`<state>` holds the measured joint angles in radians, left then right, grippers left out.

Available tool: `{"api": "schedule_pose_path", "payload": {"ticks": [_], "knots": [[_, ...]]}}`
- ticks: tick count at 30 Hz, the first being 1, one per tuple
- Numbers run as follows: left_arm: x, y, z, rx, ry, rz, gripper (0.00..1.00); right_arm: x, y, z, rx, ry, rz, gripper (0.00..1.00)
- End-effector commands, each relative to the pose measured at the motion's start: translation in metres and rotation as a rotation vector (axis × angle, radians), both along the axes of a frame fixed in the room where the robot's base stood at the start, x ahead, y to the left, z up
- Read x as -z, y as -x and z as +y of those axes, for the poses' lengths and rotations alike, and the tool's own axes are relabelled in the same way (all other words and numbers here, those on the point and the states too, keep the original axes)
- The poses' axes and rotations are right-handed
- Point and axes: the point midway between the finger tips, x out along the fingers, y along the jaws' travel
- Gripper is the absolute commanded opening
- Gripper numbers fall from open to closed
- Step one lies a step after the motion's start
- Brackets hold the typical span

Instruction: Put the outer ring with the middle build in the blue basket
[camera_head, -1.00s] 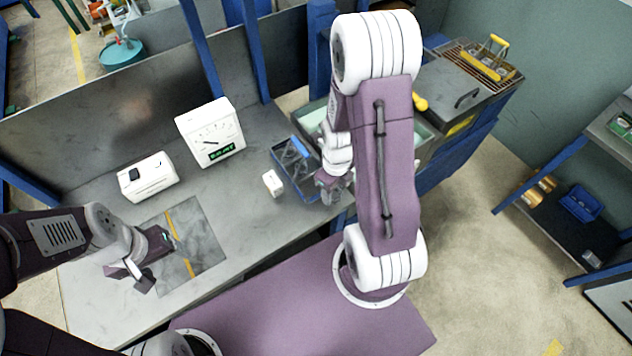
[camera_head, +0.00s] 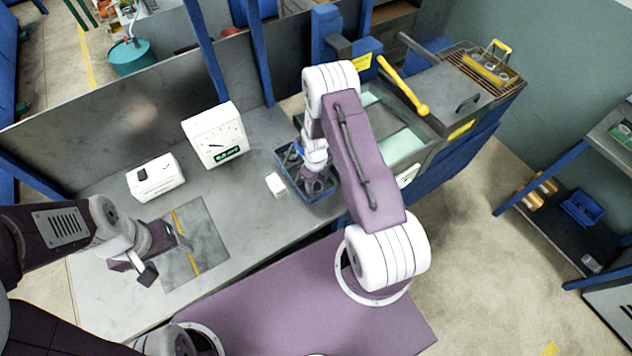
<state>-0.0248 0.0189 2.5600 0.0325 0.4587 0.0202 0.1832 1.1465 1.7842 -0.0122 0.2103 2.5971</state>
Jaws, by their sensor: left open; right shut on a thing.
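The blue basket (camera_head: 325,194) is a shallow tray on the grey bench. My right gripper (camera_head: 314,188) is over and partly inside the basket, pointing down. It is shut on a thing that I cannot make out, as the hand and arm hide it. Other contents of the basket are too small and covered to tell. My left gripper (camera_head: 160,258) is open and empty, low over the left edge of the grey mat with the yellow stripe (camera_head: 191,240). I cannot pick out the outer ring.
A machine with a yellow handle (camera_head: 404,86) and pale green basin is beyond my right arm. The bench front is clear.

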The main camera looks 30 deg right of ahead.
Motion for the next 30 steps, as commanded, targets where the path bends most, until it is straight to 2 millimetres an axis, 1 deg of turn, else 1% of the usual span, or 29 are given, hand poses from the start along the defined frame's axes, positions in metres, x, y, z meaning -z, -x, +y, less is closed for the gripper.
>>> {"api": "schedule_pose_path", "payload": {"ticks": [5,9,10,11,12,20,23,24,26,30], "knots": [[0.001,0.0,0.0,0.0,0.0,0.0,0.72,0.0,0.0,0.0,0.0,0.001,-0.001,0.0],[0.006,0.0,0.0,0.0,0.0,0.0,0.72,0.005,0.0,0.0,0.0,0.0,-0.001,0.0],[0.004,0.0,0.0,0.0,0.0,0.0,0.72,0.003,0.0,0.0,0.0,0.0,0.0,0.55],[0.004,0.0,0.0,0.0,0.0,0.0,0.72,0.003,0.0,0.0,0.0,0.0,0.0,0.63],[0.004,0.0,0.0,0.0,0.0,0.0,0.72,0.003,0.0,0.0,0.0,0.0,0.0,0.68],[0.003,0.0,0.0,0.0,0.0,0.0,0.72,0.003,0.0,0.0,0.0,0.0,0.0,0.68],[-0.002,0.0,0.0,0.0,0.0,0.0,0.72,-0.003,0.0,0.0,0.0,0.0,-0.001,0.68],[0.002,0.0,0.0,0.0,0.0,0.0,0.72,-0.004,-0.001,0.0,0.0,0.0,-0.002,0.68],[0.005,0.0,0.0,0.0,0.0,0.0,0.72,-0.011,-0.001,0.0,0.0,0.001,-0.004,0.68],[0.013,0.0,0.0,0.0,0.0,0.0,0.72,-0.037,-0.002,0.0,0.0,0.001,-0.006,0.68]]}}
